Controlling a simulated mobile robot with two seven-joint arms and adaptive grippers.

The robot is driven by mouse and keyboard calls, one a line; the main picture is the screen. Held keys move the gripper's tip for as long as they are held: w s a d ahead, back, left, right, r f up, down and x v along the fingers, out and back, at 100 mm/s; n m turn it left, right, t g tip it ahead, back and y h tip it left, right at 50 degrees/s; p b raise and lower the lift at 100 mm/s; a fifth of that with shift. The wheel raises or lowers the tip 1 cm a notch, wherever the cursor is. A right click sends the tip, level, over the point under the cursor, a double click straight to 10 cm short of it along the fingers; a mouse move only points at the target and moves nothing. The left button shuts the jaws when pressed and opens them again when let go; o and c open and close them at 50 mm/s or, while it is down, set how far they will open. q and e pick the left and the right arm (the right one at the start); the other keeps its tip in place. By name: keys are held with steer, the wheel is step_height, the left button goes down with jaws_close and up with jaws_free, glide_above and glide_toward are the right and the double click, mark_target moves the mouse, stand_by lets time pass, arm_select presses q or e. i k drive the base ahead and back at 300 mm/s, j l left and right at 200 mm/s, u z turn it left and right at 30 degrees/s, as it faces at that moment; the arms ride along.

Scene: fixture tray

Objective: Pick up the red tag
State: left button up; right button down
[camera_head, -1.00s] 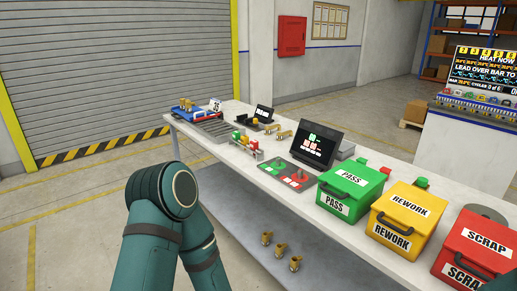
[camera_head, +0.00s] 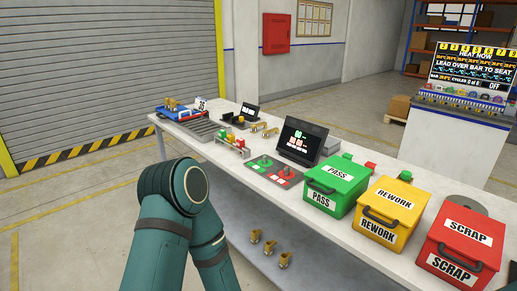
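A small rack (camera_head: 233,148) on the long workbench holds small coloured pieces in green, yellow and red. A small red piece (camera_head: 241,144) at its near right end may be the red tag; it is too small to be sure. Neither of my grippers is in view. Only teal links of one of my arms show at the lower left, in front of the bench and well short of the rack.
On the bench (camera_head: 224,164) stand a blue tray (camera_head: 180,114), a dark screen (camera_head: 301,142), a red-and-green pad, and green PASS (camera_head: 336,186), yellow REWORK (camera_head: 391,213) and red SCRAP (camera_head: 461,245) boxes. Brass fittings lie on the lower shelf. The floor left of the bench is clear.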

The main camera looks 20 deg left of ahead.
mark_target(240, 141)
steer(key=i+j+z, duration=0.1)
steer(key=z, duration=0.25)
steer(key=j+z, duration=0.45)
steer(key=z, duration=0.3)
steer(key=j+z, duration=0.45)
steer(key=j, duration=0.55)
steer(key=k+j, duration=0.1)
steer(key=j, duration=0.4)
steer(key=j+z, duration=0.15)
steer(key=j, duration=0.35)
steer(key=k+j, duration=0.15)
steer(key=j, duration=0.3)
steer(key=k+j+z, duration=0.1)
steer(key=j, duration=0.4)
